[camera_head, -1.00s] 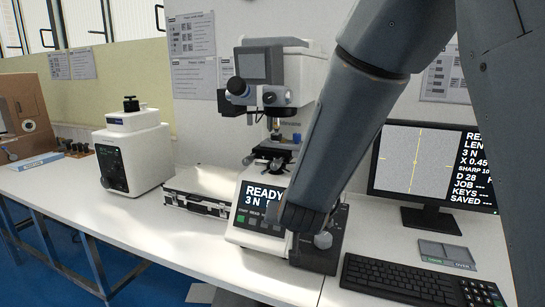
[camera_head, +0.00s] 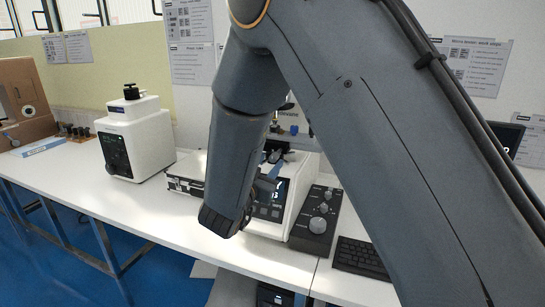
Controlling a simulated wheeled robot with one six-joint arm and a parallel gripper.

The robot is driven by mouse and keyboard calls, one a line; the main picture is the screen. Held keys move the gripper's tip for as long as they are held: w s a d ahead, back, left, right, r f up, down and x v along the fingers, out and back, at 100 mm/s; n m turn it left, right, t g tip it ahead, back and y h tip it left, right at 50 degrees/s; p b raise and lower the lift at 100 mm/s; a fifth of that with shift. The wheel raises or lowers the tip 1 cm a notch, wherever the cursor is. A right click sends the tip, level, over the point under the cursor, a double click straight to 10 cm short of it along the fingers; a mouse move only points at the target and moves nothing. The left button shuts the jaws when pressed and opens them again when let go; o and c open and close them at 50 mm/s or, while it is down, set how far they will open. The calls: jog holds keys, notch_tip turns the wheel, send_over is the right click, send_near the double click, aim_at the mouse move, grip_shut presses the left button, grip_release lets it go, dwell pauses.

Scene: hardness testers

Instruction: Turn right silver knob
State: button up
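Silver round knobs sit on a dark control box (camera_head: 308,240) to the right of the white hardness tester's front. The largest, nearest knob (camera_head: 318,225) and a smaller knob behind it (camera_head: 323,208) show clearly and nothing touches them. I cannot tell which one the task names. My gripper (camera_head: 270,178) is mostly hidden by the wrist; narrow grey-blue parts show in front of the tester, left of the control box. Its opening is unclear.
A keyboard (camera_head: 360,257) lies right of the control box. A black-and-silver case (camera_head: 186,185) and another white tester (camera_head: 137,142) stand left. The bench's front left (camera_head: 150,208) is clear. The monitor is mostly hidden behind my arm.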

aim_at(272, 159)
jog(key=shift+p+x, duration=0.35)
jog(key=shift+x, duration=1.25)
jog(key=shift+c, duration=0.3)
grip_shut()
jog(key=shift+m+b, duration=0.3)
